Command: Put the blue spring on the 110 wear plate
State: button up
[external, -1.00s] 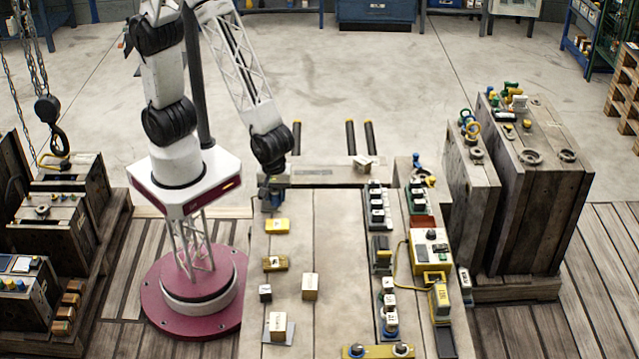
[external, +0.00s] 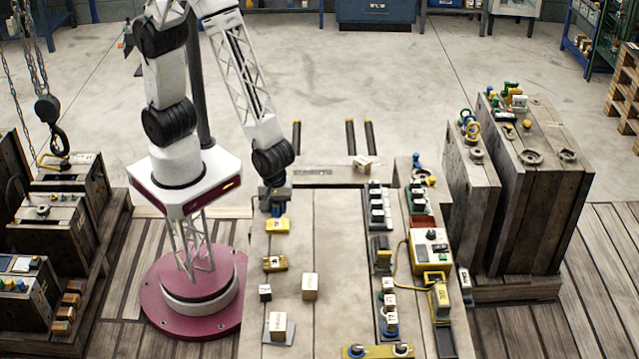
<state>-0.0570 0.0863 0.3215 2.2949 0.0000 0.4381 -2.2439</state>
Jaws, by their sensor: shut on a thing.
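My gripper (external: 276,205) points down over the left rear part of the workbench, just behind a yellow block. It is shut on a small bluish thing (external: 278,212), which looks like the blue spring; the fingers mostly hide it. The yellow block (external: 277,227) has a pale label, and a second, darker yellow block (external: 275,264) lies nearer the camera. The labels are too small to read, so I cannot tell which thing is the 110 wear plate. A flat grey plate (external: 291,334) lies near the front with a light box on it.
A small dark cube (external: 265,293), a tan box (external: 310,286) and the light box (external: 277,325) stand on the bench (external: 335,230). Several parts line its right side, near a yellow control box (external: 431,250). The bench middle is clear.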

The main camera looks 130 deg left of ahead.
aim_at(277, 215)
jog(key=shift+f, duration=1.75)
jog(key=shift+f, duration=0.1)
jog(key=o, duration=0.9)
jog(key=shift+o, duration=0.2)
jog(key=shift+r, duration=6.15)
